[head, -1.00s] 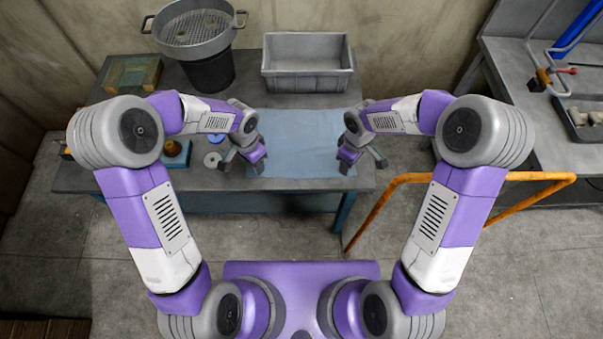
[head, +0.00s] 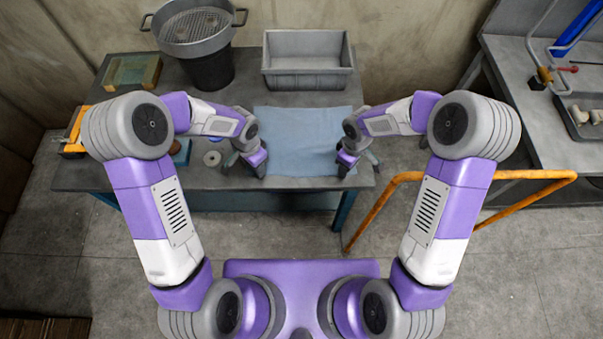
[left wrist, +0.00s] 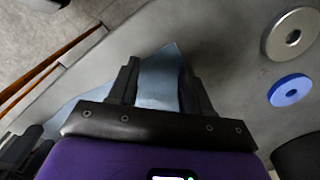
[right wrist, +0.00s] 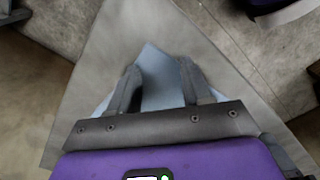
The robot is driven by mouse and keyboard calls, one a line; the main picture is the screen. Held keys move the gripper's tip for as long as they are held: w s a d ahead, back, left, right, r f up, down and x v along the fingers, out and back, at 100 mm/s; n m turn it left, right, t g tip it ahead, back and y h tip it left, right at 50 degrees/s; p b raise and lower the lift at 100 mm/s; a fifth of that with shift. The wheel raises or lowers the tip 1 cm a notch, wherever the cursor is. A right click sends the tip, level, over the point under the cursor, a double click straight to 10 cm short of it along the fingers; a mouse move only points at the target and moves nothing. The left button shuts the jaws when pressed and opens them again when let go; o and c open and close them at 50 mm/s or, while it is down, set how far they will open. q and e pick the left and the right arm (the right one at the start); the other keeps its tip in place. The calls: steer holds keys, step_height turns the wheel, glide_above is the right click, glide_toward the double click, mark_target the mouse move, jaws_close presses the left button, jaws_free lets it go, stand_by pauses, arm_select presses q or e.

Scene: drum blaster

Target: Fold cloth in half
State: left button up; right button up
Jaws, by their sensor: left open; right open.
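The light blue cloth (head: 305,140) lies flat and spread out at the front of the grey workbench. My left gripper (head: 255,166) is open at its near left corner. In the left wrist view, the cloth's corner (left wrist: 160,85) shows between the parted fingers (left wrist: 158,68). My right gripper (head: 350,164) is open at the near right corner. In the right wrist view, that corner (right wrist: 157,80) shows between the parted fingers (right wrist: 158,66). Whether the fingers touch the cloth I cannot tell. The grippers partly hide both near corners in the head view.
A grey bin (head: 307,82) stands behind the cloth. A sieve (head: 197,24) on a dark bucket (head: 208,70) stands at the back left. A metal ring (left wrist: 290,33) and a blue ring (left wrist: 290,90) lie left of the cloth. An orange rail (head: 400,180) stands right of the bench.

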arm_select(q)
steer(key=shift+c, duration=0.2)
arm_select(e)
steer(key=shift+c, duration=0.2)
arm_select(q)
steer(key=shift+f, duration=0.1)
jaws_close()
arm_select(e)
steer(key=shift+f, duration=0.1)
jaws_close()
arm_select(q)
steer(key=shift+a, duration=0.1)
